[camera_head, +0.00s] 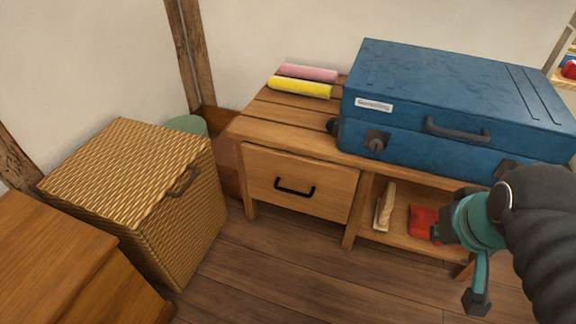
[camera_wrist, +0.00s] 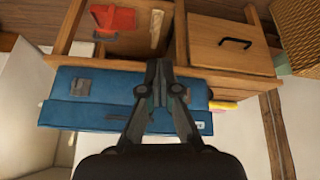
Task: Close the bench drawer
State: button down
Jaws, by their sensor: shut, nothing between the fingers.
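The wooden bench (camera_head: 262,108) has a drawer (camera_head: 322,180) at its left end with a dark bar handle (camera_head: 295,187). The drawer front looks close to its frame; I cannot tell whether a small gap stays. My gripper (camera_head: 437,234) is shut and empty, in front of the open shelf to the right of the drawer, apart from the handle. In the wrist view, which is upside down, the closed fingertips (camera_wrist: 156,66) are in the middle, with the drawer front (camera_wrist: 225,45) and its handle (camera_wrist: 235,43) at upper right.
A blue suitcase (camera_head: 455,95) lies on the bench, beside pink (camera_head: 308,72) and yellow (camera_head: 300,87) rolls. The shelf holds a red item (camera_head: 421,222) and a pale upright item (camera_head: 385,206). A wicker hamper (camera_head: 180,225) stands left. Floor (camera_head: 290,270) before the drawer is clear.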

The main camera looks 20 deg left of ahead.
jog(key=w+a+n, duration=0.4)
jog(key=w+n, duration=0.3)
jog(key=n, duration=0.1)
jog(key=n+g+b, duration=0.1)
jog(key=n, duration=2.5)
send_near(304, 165)
notch_tip(304, 165, down, 6)
jog(key=s, duration=0.3)
jog(key=w, duration=0.3)
jog(key=shift+w+d, duration=0.25)
jog(key=shift+d, duration=0.15)
jog(key=shift+w+r, duration=0.1)
jog(key=shift+w, duration=0.45)
